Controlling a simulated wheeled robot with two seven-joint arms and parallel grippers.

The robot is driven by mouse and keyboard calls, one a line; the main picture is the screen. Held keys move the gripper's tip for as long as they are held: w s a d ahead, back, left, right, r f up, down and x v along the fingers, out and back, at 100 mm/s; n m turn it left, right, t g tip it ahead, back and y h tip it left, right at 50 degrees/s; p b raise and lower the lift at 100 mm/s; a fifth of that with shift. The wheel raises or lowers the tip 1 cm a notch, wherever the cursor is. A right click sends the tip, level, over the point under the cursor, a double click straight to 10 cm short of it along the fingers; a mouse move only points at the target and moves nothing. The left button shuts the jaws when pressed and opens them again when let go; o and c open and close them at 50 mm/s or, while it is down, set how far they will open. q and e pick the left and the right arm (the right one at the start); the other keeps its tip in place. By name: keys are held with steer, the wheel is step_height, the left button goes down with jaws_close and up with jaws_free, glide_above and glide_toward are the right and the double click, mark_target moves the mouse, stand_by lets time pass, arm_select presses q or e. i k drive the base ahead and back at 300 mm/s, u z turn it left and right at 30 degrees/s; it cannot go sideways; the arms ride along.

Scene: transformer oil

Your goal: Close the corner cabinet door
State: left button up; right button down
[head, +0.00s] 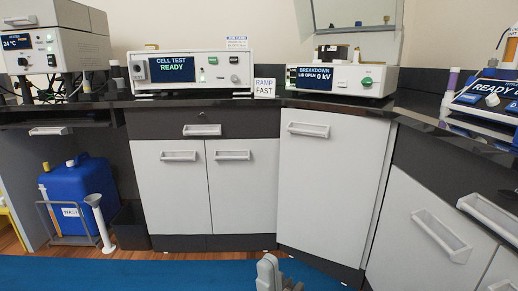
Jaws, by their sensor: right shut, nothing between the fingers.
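The corner cabinet door (330,190) is a tall, plain white panel right of centre in the head view, under the dark worktop. Its handle (308,130) is a pale horizontal bar near the top left. A narrow pale strip runs down its right side; I cannot tell whether this is a gap, the door's edge or the cabinet frame. My right gripper (270,274) is at the bottom centre, low in front of the door's lower left corner. It is shut, looks empty and appears apart from the door. My left gripper is not in view.
White double doors (172,190) under a dark drawer (202,124) stand to the left. More white cabinet fronts (435,225) run along the right. A blue waste container (80,195) stands far left. Instruments line the worktop. A clear blue mat (130,273) covers the floor in front.

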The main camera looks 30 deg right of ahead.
mark_target(331, 164)
steer(key=u, duration=0.1)
steer(key=i, duration=0.95)
steer(key=z, duration=0.5)
